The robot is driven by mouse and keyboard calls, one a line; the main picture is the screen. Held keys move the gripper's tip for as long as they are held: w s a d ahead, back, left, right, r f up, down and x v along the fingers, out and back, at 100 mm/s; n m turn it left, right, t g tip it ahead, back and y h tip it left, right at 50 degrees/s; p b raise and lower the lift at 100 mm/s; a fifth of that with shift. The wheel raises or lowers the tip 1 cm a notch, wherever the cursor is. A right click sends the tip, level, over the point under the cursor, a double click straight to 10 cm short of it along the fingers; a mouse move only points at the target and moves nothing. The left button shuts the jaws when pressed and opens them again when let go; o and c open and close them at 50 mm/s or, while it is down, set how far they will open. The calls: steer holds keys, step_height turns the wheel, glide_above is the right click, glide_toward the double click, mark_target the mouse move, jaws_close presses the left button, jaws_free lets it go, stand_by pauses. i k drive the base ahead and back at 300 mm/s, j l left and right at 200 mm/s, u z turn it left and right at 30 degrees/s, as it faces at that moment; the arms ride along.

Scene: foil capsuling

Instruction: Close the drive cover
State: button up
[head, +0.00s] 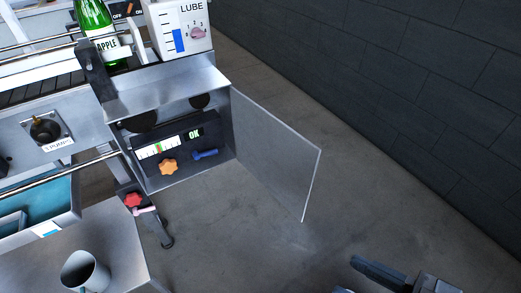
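The drive cover (275,150) is a flat grey panel, swung wide open. It is hinged at the right edge of the drive compartment (168,178) and sticks out to the right over the floor. The open compartment shows a gauge, a green OK display, an orange star knob (168,167) and a blue handle (205,154). My gripper (345,275) is at the bottom edge of the head view, below and to the right of the cover, apart from it. One dark finger shows clearly; only the tip of the other shows, with a gap between them. Nothing shows between them.
A green bottle (95,30) and a LUBE box (180,28) stand on the machine top. A red knob (132,200) is on the machine's leg. A grey cup (84,272) stands at lower left. Bare floor lies around the cover; a dark wall (400,70) stands behind.

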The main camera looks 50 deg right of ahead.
mark_target(284, 161)
steer(key=l+u, duration=0.15)
steer(key=l, duration=0.35)
steer(key=l+u, duration=0.15)
steer(key=l, duration=0.3)
steer(key=l+u, duration=0.15)
steer(key=l, duration=0.35)
steer(key=k+l+u, duration=0.15)
steer(key=l, duration=0.3)
steer(key=k+l+u, duration=0.15)
steer(key=l, duration=0.35)
steer(key=l+u, duration=0.1)
steer(key=l, duration=0.35)
steer(key=k, duration=0.05)
